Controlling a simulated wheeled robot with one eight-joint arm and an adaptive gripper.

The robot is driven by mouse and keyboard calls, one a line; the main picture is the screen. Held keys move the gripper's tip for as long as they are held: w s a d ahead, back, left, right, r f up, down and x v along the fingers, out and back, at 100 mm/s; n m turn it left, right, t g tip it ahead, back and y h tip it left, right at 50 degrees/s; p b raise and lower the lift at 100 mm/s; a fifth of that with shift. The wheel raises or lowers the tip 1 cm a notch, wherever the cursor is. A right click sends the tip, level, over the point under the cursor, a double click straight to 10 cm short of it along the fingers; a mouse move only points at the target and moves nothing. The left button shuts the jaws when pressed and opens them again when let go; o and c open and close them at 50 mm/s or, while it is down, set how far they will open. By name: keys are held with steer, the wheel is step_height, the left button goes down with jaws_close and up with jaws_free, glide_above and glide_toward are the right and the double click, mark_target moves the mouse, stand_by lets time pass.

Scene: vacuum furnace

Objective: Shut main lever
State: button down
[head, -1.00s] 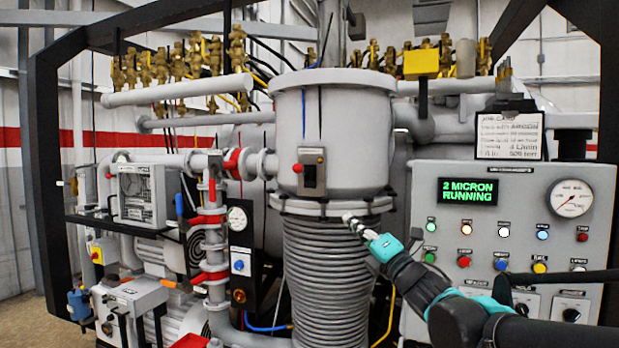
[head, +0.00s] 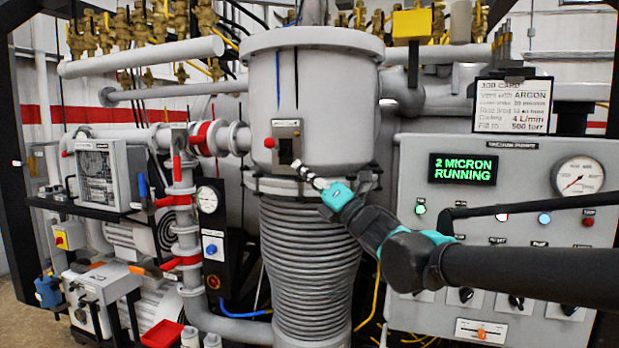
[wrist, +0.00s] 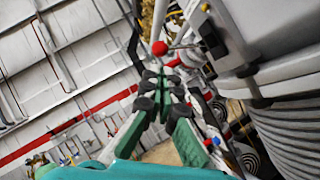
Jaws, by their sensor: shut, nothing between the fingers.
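My gripper (head: 299,167) is in front of the grey chamber (head: 312,90), at the lower edge of a small plate (head: 287,142) with a dark window. Its fingers are shut and empty; they also show in the wrist view (wrist: 166,88). A red ball knob (head: 269,143) is on the plate's left side, up and left of the fingertips. In the wrist view the red knob (wrist: 159,48) sits on a thin rod, just beyond the fingertips and apart from them. A red upright lever handle (head: 177,165) is on the pipework at the left. No label tells which is the main lever.
A control panel (head: 510,150) reading "2 MICRON RUNNING" stands at the right, behind my arm. A ribbed bellows (head: 310,260) is below the chamber. Pipes and a gauge (head: 207,199) crowd the left. A red tray (head: 162,334) is at the lower left.

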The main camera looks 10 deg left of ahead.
mark_target(273, 146)
steer(key=x, duration=0.8)
steer(key=shift+w+a+r, duration=0.15)
steer(key=shift+a+r, duration=0.1)
steer(key=shift+a, duration=0.05)
step_height(273, 146, up, 2)
steer(key=m+h, duration=0.1)
steer(key=m+t, duration=0.1)
steer(key=m, duration=0.1)
steer(key=shift+w+r+h, duration=0.1)
steer(key=shift+w+h, duration=0.1)
steer(key=shift+h, duration=0.2)
